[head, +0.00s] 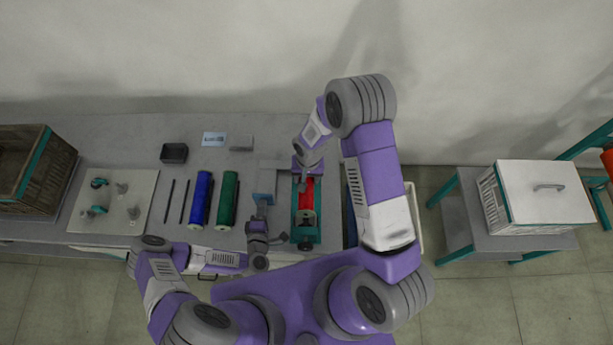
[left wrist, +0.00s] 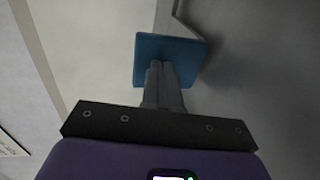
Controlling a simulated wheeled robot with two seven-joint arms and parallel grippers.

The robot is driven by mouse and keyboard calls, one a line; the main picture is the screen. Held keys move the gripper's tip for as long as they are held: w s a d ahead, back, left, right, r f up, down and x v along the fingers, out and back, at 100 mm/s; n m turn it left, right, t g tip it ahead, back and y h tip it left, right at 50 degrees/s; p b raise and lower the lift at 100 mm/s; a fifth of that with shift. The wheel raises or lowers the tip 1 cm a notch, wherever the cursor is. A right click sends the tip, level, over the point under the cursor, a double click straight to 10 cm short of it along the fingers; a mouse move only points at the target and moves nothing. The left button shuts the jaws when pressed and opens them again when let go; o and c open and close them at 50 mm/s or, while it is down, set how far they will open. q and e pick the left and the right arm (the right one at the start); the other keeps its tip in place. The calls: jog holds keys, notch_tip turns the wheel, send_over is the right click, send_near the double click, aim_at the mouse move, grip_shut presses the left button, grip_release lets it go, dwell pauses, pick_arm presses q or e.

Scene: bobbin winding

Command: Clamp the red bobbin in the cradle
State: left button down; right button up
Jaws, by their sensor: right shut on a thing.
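The red bobbin (head: 307,197) lies in the green cradle (head: 305,239), lengthwise between its ends. My right gripper (head: 301,184) reaches down over the bobbin's far part and is shut on it; the fingertips are partly hidden by the wrist. My left gripper (head: 261,207) is left of the cradle, with its fingers together.
A blue roll (head: 201,198) and a green roll (head: 227,198) lie left of my left gripper, beside dark rods (head: 184,201). A dark open box (head: 174,153) and a grey block (head: 240,143) stand behind. A pale board with fittings (head: 113,201) is further left.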

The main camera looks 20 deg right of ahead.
pick_arm(q)
jog(key=shift+r+x, duration=0.1)
jog(key=shift+x, duration=0.5)
jog(key=shift+r+x, duration=0.15)
jog(key=shift+x, duration=0.5)
pick_arm(e)
jog(key=shift+f, duration=3)
jog(key=shift+f, duration=0.15)
jog(key=shift+f, duration=1.25)
jog(key=o, duration=1.3)
